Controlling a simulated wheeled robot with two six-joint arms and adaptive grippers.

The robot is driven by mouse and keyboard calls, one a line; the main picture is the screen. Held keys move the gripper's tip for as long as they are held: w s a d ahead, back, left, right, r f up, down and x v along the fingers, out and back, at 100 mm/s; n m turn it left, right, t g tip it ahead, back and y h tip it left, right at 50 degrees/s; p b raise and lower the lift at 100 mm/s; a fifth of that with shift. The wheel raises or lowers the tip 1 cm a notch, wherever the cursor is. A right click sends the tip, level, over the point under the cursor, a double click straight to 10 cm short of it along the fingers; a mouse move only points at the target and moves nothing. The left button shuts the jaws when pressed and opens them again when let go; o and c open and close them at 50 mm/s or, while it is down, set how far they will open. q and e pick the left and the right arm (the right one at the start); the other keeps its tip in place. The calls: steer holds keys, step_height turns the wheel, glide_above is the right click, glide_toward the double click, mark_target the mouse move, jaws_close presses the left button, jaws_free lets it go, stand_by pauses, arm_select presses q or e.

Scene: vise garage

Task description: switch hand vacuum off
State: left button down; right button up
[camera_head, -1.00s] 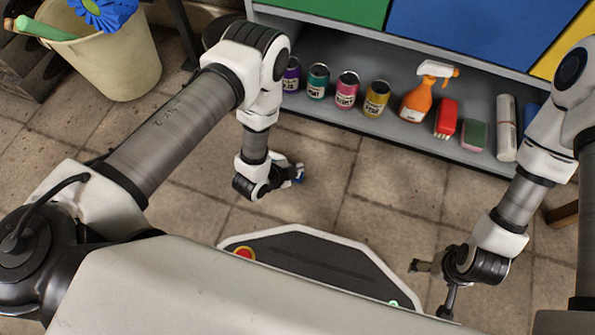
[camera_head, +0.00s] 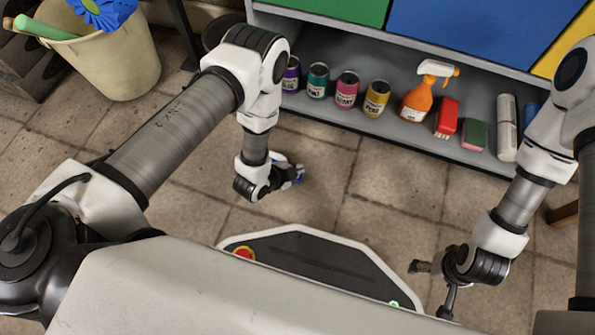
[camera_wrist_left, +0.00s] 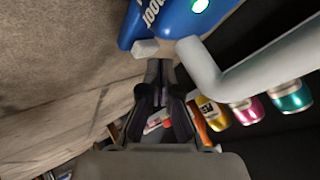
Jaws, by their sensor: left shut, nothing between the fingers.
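The hand vacuum (camera_wrist_left: 165,22) shows at the top of the left wrist view, cut off by the frame. It is blue with white lettering, a lit green light (camera_wrist_left: 199,5) and a light grey bent handle (camera_wrist_left: 240,75). A small pale block (camera_wrist_left: 145,48) sits on its near edge. My left gripper (camera_wrist_left: 158,66) is shut and empty, its fingertips just below that block; I cannot tell if they touch. In the head view, my left gripper (camera_head: 288,175) has small blue patches beside it; the vacuum is mostly hidden there. My right gripper (camera_head: 430,290) is open and empty at the lower right.
A grey shelf (camera_head: 330,105) holds several cans, an orange spray bottle (camera_head: 416,103), a red box (camera_head: 446,118), a sponge (camera_head: 474,135) and a white roll (camera_head: 507,128). A cream bucket (camera_head: 115,65) stands at the upper left. Tiled floor (camera_head: 365,205) between my arms is clear.

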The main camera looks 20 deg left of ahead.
arm_select(q)
steer(key=shift+f+b, duration=0.3)
steer(key=shift+f, duration=0.2)
stand_by(0.5)
steer(key=shift+r+p, duration=1)
step_height(320, 180, up, 6)
steer(key=p, duration=0.6)
